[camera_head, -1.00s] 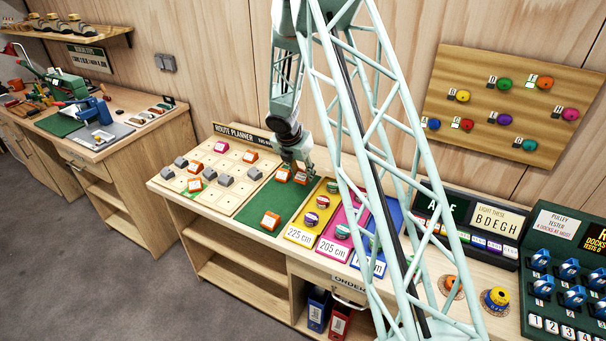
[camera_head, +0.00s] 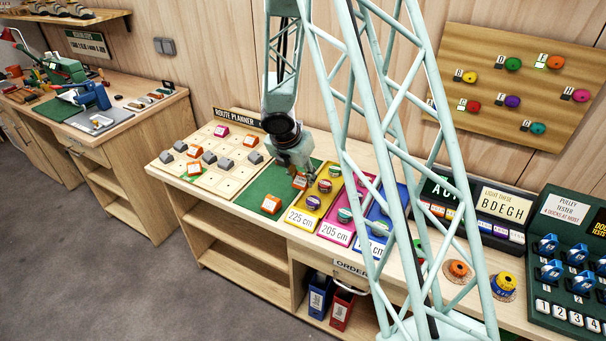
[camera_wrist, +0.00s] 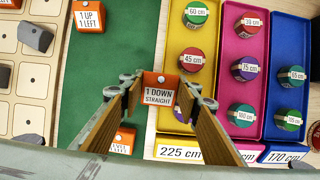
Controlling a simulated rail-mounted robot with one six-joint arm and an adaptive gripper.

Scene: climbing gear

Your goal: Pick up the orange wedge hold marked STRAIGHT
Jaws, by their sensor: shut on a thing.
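The orange wedge hold (camera_wrist: 160,88) has a white label reading "1 DOWN STRAIGHT". In the wrist view it sits between the two fingers of my gripper (camera_wrist: 155,98), which is shut on it. The wedge appears over the border of the green mat (camera_wrist: 140,45) and the yellow tray. I cannot tell how far above the table it is. In the head view my gripper (camera_head: 299,182) is at the mat's right side, with the orange wedge (camera_head: 300,183) at its tips, small and partly covered.
Another orange wedge marked "1 UP 1 LEFT" (camera_wrist: 88,16) lies on the mat, and one more (camera_wrist: 122,141) lies near my left finger. Yellow (camera_wrist: 181,150), pink (camera_wrist: 239,65) and blue (camera_wrist: 286,70) trays with round holds stand right. A route planner board (camera_head: 205,132) is left.

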